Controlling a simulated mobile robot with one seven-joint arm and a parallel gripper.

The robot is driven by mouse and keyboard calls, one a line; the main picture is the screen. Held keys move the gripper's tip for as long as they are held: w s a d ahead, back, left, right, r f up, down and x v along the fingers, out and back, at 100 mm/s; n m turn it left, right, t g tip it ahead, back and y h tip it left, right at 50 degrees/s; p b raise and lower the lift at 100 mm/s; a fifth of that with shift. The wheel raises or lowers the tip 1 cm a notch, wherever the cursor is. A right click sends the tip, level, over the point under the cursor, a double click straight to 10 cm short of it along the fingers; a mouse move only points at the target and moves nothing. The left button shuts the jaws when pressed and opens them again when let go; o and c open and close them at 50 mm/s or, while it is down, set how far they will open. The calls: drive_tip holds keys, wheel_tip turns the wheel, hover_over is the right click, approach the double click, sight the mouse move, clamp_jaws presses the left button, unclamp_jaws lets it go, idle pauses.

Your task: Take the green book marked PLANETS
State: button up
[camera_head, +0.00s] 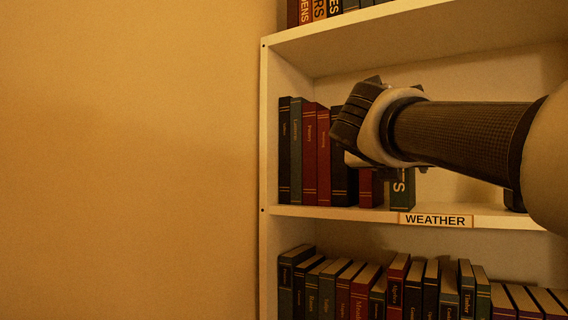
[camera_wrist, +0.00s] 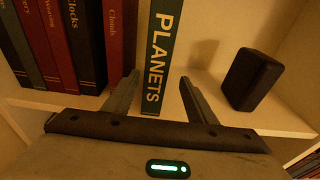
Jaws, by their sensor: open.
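The green book marked PLANETS (camera_wrist: 161,55) stands upright on the shelf in the wrist view, its spine facing me. In the head view only its lower part (camera_head: 402,190) shows below my arm, with the letter S readable. My gripper (camera_wrist: 158,90) is open in the wrist view, one finger on each side of the spine's lower part. I cannot tell whether either finger touches the book.
A red book marked Clouds (camera_wrist: 121,35) stands just left of PLANETS, with more books further left. A dark block (camera_wrist: 253,80) stands to the right, with bare shelf between. A WEATHER label (camera_head: 435,220) marks the shelf edge. A full row of books (camera_head: 390,285) fills the shelf below.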

drive_tip(key=x, duration=0.4)
drive_tip(key=shift+w+d, duration=0.2)
drive_tip(key=shift+w, duration=0.15)
drive_tip(key=shift+w+a+r+p+x, duration=0.1)
drive_tip(key=shift+r+p+x, duration=0.05)
drive_tip(key=shift+x, duration=0.75)
drive_tip(key=shift+w+a+r+p+x, duration=0.1)
drive_tip(key=shift+r+p+x, duration=0.1)
drive_tip(key=shift+x, duration=0.7)
drive_tip(key=shift+w+r+p+x, duration=0.1)
drive_tip(key=shift+p+x, duration=0.05)
drive_tip(key=shift+x, duration=0.7)
drive_tip(key=shift+s, duration=0.1)
clamp_jaws()
drive_tip(key=shift+r, duration=0.2)
